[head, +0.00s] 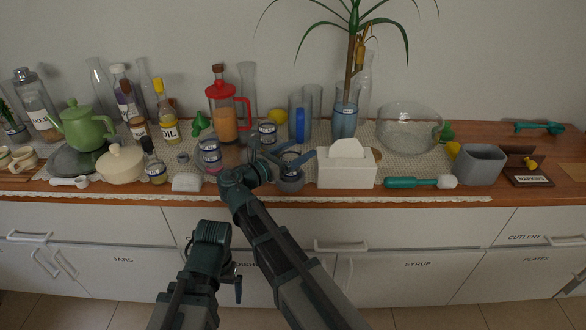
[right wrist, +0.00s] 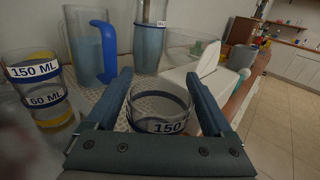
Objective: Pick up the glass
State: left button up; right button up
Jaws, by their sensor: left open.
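A clear glass with a white "150" label (right wrist: 160,112) stands upright on the lace cloth. In the right wrist view it sits between the two blue fingers of my right gripper (right wrist: 158,75), with a visible gap on each side. In the head view my right gripper (head: 299,153) reaches over the glass (head: 290,184) and partly hides it. The right gripper is open. My left gripper (head: 238,284) is low in front of the cabinets, away from the counter items, open and empty.
A tissue box (head: 346,169) stands just right of the glass. Labelled jars (head: 210,156) stand to its left, and a blue-handled pitcher (right wrist: 92,50) and plant vase (right wrist: 149,45) behind it. A glass bowl (head: 410,128) is back right. The counter is crowded.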

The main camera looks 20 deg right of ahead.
grip_shut()
pick_arm(q)
jog(key=shift+r, duration=0.1)
pick_arm(e)
jog(key=shift+r, duration=0.15)
